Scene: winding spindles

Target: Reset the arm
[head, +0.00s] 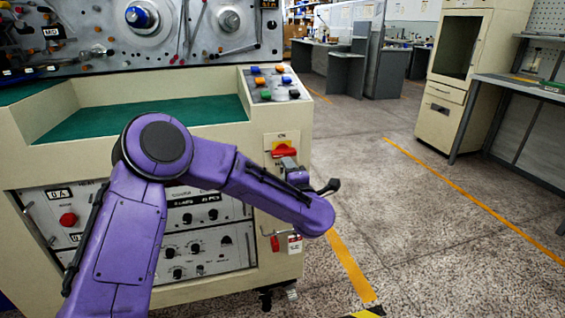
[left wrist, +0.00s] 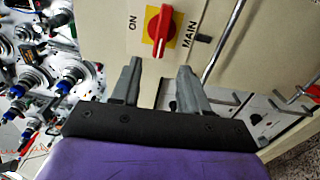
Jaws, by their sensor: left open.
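My left arm comes in from the left of the head view, and its gripper (head: 288,163) is close to the front of the cream machine, just below the red rotary switch (head: 284,150). In the left wrist view the two grey fingers of my left gripper (left wrist: 160,66) stand apart with nothing between them. The red switch on its yellow plate (left wrist: 158,30) shows beyond the fingertips, between the labels ON and MAIN. Its handle lies roughly along the fingers' direction. I cannot tell whether the fingers touch the panel. My right gripper is not in view.
The machine has a green shelf (head: 150,118), a sloped button panel (head: 275,84) and a spindle board (head: 150,35) above. A metal handle (left wrist: 222,42) is right of the fingers in the wrist view. Open floor (head: 400,200) lies to the right, before a cream cabinet (head: 441,122).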

